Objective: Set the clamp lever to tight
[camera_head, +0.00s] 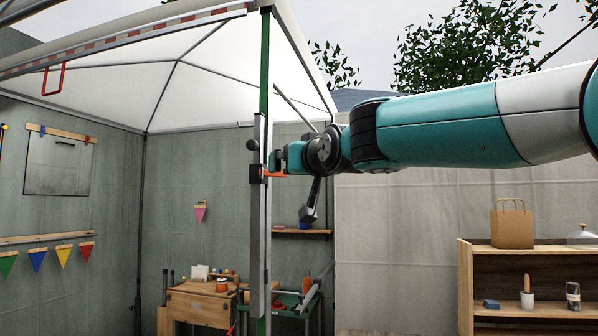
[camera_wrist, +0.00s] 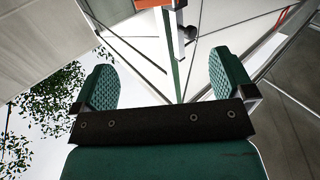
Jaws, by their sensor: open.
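The canopy's upright post (camera_head: 265,70) is green above, with a grey metal section (camera_head: 257,235) lower down. An orange lever (camera_head: 274,174) sticks out to the right from a dark clamp on this post. The post (camera_wrist: 171,55) runs beyond the pads, and an orange part (camera_wrist: 148,5), likely the lever, shows at the top edge. I cannot tell whether anything touches.
A dark round knob (camera_head: 252,145) sits on the post above the clamp. A wooden workbench (camera_head: 200,306) with tools stands behind, lower left. A wooden shelf (camera_head: 530,253) with a paper bag (camera_head: 512,226) stands at right. The white canopy (camera_head: 210,75) spreads overhead.

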